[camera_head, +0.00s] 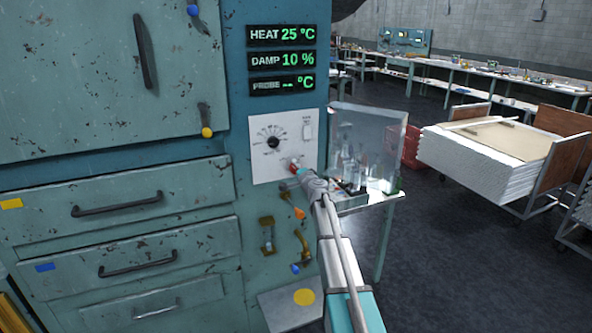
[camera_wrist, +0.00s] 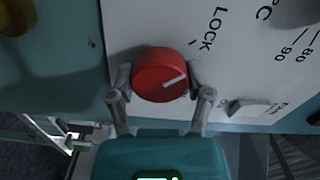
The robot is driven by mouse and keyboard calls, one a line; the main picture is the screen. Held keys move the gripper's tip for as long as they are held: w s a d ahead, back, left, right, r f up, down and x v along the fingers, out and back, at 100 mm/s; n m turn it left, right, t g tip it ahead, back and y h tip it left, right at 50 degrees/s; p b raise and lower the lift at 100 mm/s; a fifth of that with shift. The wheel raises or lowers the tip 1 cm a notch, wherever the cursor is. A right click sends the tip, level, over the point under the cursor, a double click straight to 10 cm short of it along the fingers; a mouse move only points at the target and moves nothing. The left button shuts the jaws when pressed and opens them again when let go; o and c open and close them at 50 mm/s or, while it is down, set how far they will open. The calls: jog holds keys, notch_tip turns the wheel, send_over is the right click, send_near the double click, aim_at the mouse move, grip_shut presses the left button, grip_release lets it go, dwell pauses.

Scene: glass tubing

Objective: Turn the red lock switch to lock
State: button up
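The red lock switch (camera_wrist: 160,70) is a round red knob with a white line on the white control panel (camera_wrist: 150,22). The white line points right and slightly up in the wrist view. The printed word LOCK (camera_wrist: 213,28) sits up and to the right of the knob. My gripper (camera_wrist: 160,84) has one finger on each side of the knob. Both fingertips appear to touch its sides. In the head view the switch (camera_head: 294,168) is small and partly hidden by my gripper (camera_head: 297,172), near the panel's lower right.
A dial (camera_head: 273,143) and a white rocker switch (camera_head: 308,131) are on the same panel. Orange and blue-tipped valve handles (camera_head: 299,213) stick out below. A glass-screened table (camera_head: 370,150) stands close on the right. Open floor (camera_head: 450,270) lies beyond it.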

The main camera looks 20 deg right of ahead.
jog(key=o, duration=0.4)
jog(key=shift+w, duration=0.1)
jog(key=shift+s, duration=0.2)
jog(key=s, duration=1.1)
jog(key=shift+s+d, duration=0.2)
jog(key=shift+s, duration=0.2)
jog(key=s+a+f+n+g+y+p, duration=0.1)
jog(key=s+a+f+n+g+y, duration=0.35)
jog(key=a, duration=0.65)
jog(key=s+a+f+n+g+y, duration=0.1)
jog(key=s+a+f+n+g, duration=0.45)
jog(key=s+a+n, duration=0.35)
jog(key=s+a+f+n+g+h, duration=0.1)
jog(key=s+f+g+h, duration=0.2)
jog(key=s, duration=0.6)
jog(key=s+a+f+g+h, duration=0.1)
jog(key=s+f+g+h, duration=0.2)
jog(key=s, duration=0.6)
jog(key=shift+s+f+n+g+p, duration=0.25)
jog(key=shift+f+n+g+p, duration=0.15)
jog(key=shift+g, duration=0.6)
